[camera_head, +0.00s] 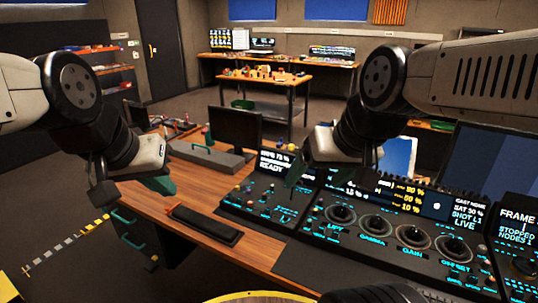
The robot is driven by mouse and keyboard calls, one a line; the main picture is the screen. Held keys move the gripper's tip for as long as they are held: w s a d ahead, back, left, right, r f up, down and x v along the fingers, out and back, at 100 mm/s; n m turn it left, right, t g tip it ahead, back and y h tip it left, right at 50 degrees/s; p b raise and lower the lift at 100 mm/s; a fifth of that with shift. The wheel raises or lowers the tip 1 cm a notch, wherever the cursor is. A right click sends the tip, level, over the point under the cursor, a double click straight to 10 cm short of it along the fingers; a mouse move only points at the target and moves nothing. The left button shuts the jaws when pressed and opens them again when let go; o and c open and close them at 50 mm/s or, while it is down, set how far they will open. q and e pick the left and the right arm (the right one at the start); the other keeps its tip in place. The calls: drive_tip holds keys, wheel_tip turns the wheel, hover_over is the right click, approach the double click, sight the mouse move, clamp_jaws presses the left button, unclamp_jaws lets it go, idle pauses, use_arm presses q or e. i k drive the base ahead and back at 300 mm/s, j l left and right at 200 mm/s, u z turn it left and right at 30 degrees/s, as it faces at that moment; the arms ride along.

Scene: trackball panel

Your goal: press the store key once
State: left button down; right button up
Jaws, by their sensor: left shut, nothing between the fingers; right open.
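The control panel (330,215) stands on the wooden desk, with lit displays, knobs, trackball-like round controls and small cyan-lit keys. Its left section (262,200) has a small display reading "READY" and several coloured keys. I cannot tell which key is the store key; the lettering is too small. My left gripper (162,187) is shut and empty, above the desk's left part, left of the panel and apart from it. My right gripper (292,188) is open, above the panel's left section beside the display. Its fingers are dark and partly blend with the panel, so contact cannot be judged.
A grey case (208,157) and a dark monitor (236,128) stand behind. A large screen (488,160) is at the right. Free floor lies left, with striped tape.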

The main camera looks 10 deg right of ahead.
sight(472, 278)
drive_tip(key=z, duration=1.45)
